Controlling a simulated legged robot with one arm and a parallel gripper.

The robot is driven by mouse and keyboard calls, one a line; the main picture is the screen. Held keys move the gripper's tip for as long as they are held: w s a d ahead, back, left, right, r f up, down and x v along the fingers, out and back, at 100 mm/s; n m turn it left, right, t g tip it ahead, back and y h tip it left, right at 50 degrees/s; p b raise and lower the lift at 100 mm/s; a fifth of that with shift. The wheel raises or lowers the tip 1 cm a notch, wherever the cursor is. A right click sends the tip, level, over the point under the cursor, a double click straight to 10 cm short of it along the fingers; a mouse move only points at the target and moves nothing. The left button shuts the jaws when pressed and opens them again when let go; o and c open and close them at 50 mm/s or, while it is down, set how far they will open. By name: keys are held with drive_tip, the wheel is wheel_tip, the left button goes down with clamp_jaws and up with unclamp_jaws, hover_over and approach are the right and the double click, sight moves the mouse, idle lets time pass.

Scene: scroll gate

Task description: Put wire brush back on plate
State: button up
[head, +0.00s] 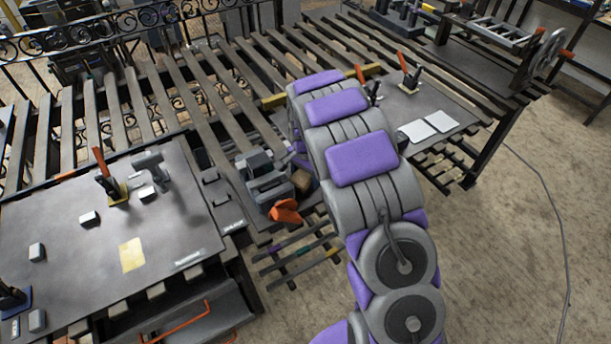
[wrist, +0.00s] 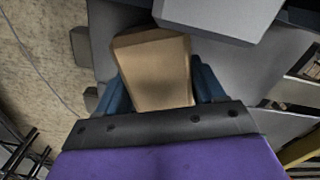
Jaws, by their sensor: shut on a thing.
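My gripper (wrist: 162,82) is shut, with its blue fingers on both sides of a tan wooden block (wrist: 158,70), which looks like the wire brush. Its bristles are hidden. In the head view the tan brush (head: 301,182) shows just right of a grey vise, and my arm hides most of the gripper. In the wrist view a grey plate (wrist: 258,75) lies behind the brush. I cannot tell whether the brush touches it.
The grey vise (head: 262,178) with an orange part (head: 286,211) stands close beside the brush; a grey block edge (wrist: 225,12) shows near its tip. A metal worktop (head: 75,235) with clamps and small blocks is at left. Another plate (head: 445,108) with clamps lies right of my arm.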

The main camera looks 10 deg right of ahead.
drive_tip(key=o, duration=1.1)
wheel_tip(320, 180, up, 12)
drive_tip(key=p, duration=0.3)
drive_tip(key=shift+f, duration=0.2)
drive_tip(key=s+d+r+n, duration=0.1)
drive_tip(key=s+r+n, duration=0.1)
drive_tip(key=s+r, duration=0.6)
drive_tip(key=s+a+r+n+g, duration=0.1)
drive_tip(key=s+r+n, duration=0.2)
drive_tip(key=s, duration=3.1)
drive_tip(key=n, duration=0.5)
drive_tip(key=shift+r+g, duration=0.15)
drive_tip(key=shift+g, duration=0.25)
